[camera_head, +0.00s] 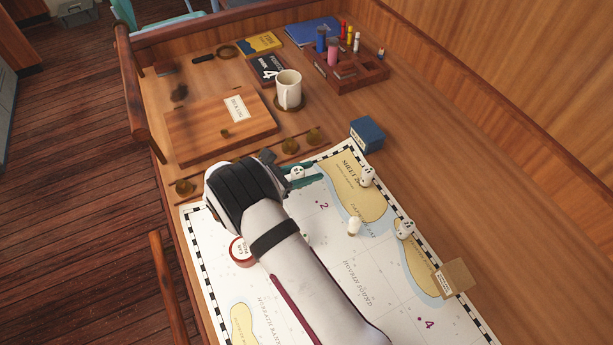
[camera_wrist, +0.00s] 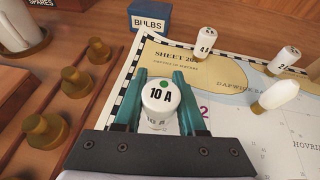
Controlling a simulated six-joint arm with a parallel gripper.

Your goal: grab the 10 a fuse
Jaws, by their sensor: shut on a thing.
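The 10 A fuse (camera_wrist: 160,97) is a white cylinder with a green dot and "10 A" on its top. It stands between the teal fingers of my gripper (camera_wrist: 158,100) in the wrist view, and the gripper is shut on it. In the head view the fuse (camera_head: 297,172) shows small at the end of my gripper (camera_head: 293,175), over the top edge of the chart. Its lower part is hidden, and I cannot tell whether it is clear of the chart.
Other white pieces lie on the chart (camera_head: 335,250): one marked 4 A (camera_wrist: 205,43), another labelled cylinder (camera_wrist: 284,60) and a plain one (camera_wrist: 277,96). A blue bulbs box (camera_head: 366,135) stands beyond. Brass knobs (camera_head: 290,146) line the left, near a mug (camera_head: 289,90).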

